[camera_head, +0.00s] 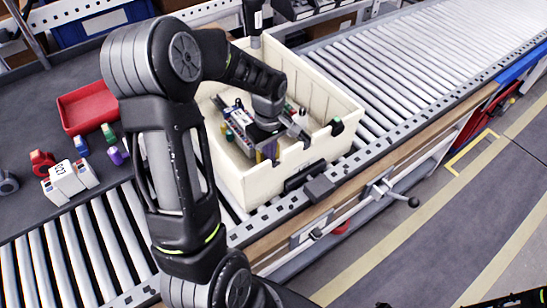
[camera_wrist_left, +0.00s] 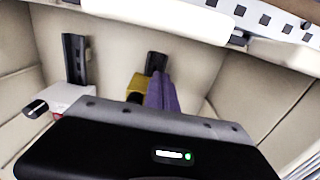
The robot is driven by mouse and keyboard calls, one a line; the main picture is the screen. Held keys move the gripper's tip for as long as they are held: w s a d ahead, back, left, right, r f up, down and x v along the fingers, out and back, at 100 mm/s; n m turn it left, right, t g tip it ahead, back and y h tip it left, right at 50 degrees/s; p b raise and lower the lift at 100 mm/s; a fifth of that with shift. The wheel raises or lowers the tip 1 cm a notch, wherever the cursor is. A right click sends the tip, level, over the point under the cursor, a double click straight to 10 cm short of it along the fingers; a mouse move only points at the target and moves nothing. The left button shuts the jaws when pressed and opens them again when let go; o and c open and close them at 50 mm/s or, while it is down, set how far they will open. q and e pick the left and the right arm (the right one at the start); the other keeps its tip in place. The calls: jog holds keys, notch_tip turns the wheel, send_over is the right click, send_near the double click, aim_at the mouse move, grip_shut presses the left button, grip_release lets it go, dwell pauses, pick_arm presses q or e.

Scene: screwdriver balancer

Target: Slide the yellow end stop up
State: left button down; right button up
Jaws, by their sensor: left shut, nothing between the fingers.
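My left gripper (camera_head: 264,132) reaches down into the cream crate (camera_head: 241,188). It is shut with nothing held. A small yellow piece (camera_wrist_left: 137,84), which looks like the end stop, shows beyond the gripper body in the left wrist view. It stands beside a purple upright piece (camera_wrist_left: 164,93) and close to a dark block (camera_wrist_left: 157,62). In the head view the yellow piece (camera_head: 258,157) is just below the gripper, partly hidden. I cannot tell whether the gripper touches it. The gripper's fingertips are not clear in either view.
The crate's walls stand close around the gripper; it sits on a roller conveyor (camera_head: 420,60). In the wrist view, a black upright piece (camera_wrist_left: 75,58) stands at left. A red tray (camera_head: 88,106) and several small coloured items lie on the dark table left. Free rollers stretch right.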

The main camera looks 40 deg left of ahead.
pick_arm(q)
jog(key=shift+w+a+b, duration=0.15)
jog(key=shift+w+a, duration=0.05)
jog(key=shift+a, duration=0.35)
jog(key=shift+w+a+b, duration=0.15)
jog(key=shift+a, duration=0.4)
dwell(3.5)
jog(key=shift+s+d, duration=0.1)
jog(key=shift+d, duration=0.25)
dwell(0.7)
jog(key=shift+r, duration=0.1)
jog(key=shift+r+p, duration=0.65)
jog(key=shift+r, duration=0.25)
notch_tip(320, 180, up, 12)
jog(key=p, duration=0.7)
jog(key=shift+s+d+f+p, duration=0.15)
jog(key=shift+d+p, duration=0.15)
jog(key=shift+d, duration=0.1)
